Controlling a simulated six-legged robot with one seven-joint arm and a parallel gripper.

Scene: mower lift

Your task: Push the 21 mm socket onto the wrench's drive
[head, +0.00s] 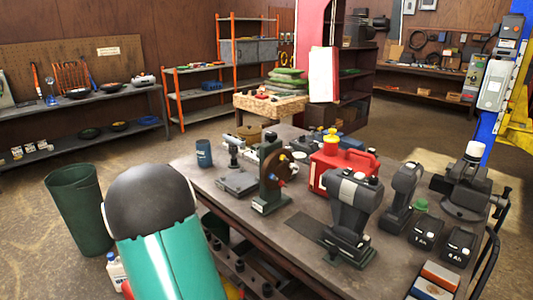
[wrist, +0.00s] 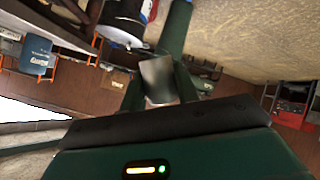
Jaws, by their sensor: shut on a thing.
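My gripper (wrist: 160,88) shows in the wrist view, its dark green fingers shut on a short, blurred grey metallic piece, apparently the socket (wrist: 157,78). Its size marking cannot be read. In the head view, a dark grey power tool with a pale band, apparently the wrench (head: 352,205), stands upright on the workbench (head: 300,222). A second, similar dark tool (head: 402,195) stands to its right. I cannot make out a drive on either. My gripper is outside the head view, so its distance from them cannot be told.
A red can (head: 338,172), a small stand with a dark wheel (head: 272,175) and a blue cup (head: 204,153) share the bench. A vise (head: 466,190) and two black batteries (head: 427,232) are at the right. A green bin (head: 78,208) stands on the floor at left.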

